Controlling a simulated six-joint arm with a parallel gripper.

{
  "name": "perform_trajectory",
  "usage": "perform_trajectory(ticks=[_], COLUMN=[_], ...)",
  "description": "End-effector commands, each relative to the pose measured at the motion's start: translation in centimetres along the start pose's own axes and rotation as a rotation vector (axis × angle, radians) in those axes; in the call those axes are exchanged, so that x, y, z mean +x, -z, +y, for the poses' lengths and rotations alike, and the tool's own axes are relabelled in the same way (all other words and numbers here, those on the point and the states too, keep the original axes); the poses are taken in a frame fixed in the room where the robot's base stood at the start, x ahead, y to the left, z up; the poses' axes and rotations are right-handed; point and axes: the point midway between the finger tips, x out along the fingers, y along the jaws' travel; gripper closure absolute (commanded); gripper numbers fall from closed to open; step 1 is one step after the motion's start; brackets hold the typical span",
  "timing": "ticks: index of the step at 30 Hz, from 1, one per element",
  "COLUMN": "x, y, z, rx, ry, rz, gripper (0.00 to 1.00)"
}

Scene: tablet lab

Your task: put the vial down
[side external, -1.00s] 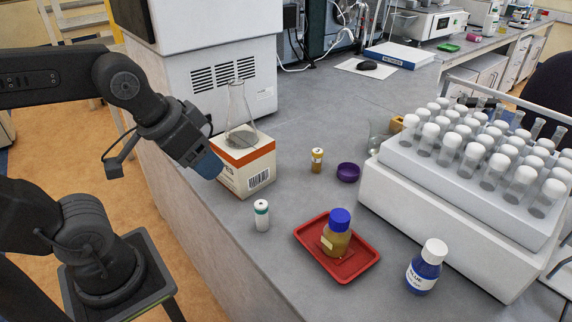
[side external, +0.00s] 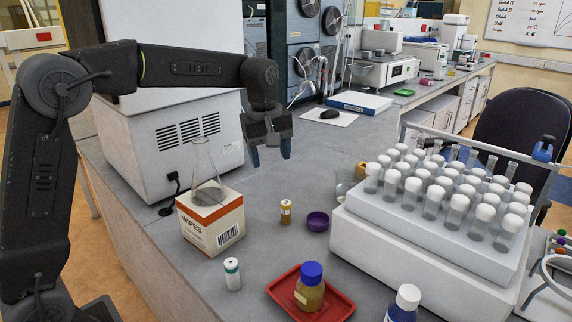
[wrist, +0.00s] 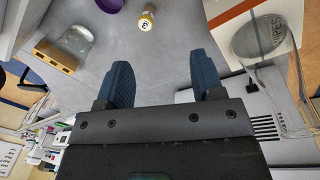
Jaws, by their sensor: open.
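A small amber vial (side external: 286,212) with a pale label stands upright on the grey bench. Its cap, marked with a number, shows at the top of the wrist view (wrist: 146,20). A white vial (side external: 232,275) with a teal band stands upright on the bench, nearer the side camera. My gripper (side external: 270,152) is above the bench, pointing down, with its blue fingers apart and nothing between them. In the wrist view my gripper (wrist: 162,68) shows bare bench between its fingers, and the amber vial is beyond the fingertips, not touched.
A flask (side external: 206,170) stands on the wipes box (side external: 212,222). A purple lid (side external: 318,222) lies right of the amber vial. A red tray (side external: 331,303) holds a blue-capped bottle (side external: 310,289). A white rack (side external: 420,255) of capped tubes fills the right. A blue-labelled bottle (side external: 403,306) stands in front.

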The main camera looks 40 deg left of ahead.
Motion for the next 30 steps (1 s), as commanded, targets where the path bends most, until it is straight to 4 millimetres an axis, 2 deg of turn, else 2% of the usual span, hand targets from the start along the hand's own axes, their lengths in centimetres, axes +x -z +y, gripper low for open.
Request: perform_trajectory(ticks=[3,10,15,26,30], x=[2.5,5.8,6.6,6.7,7.7], y=[1.7,3.5,3.9,3.9,3.8], z=[2.1,4.3,4.8,4.8,4.7], rx=[-0.130,-0.300,-0.345,-0.347,-0.346], ry=[0.043,0.096,0.108,0.109,0.111], rz=[-0.019,-0.035,-0.037,-0.037,-0.037], gripper=[0.39,0.39,0.39,0.39,0.39])
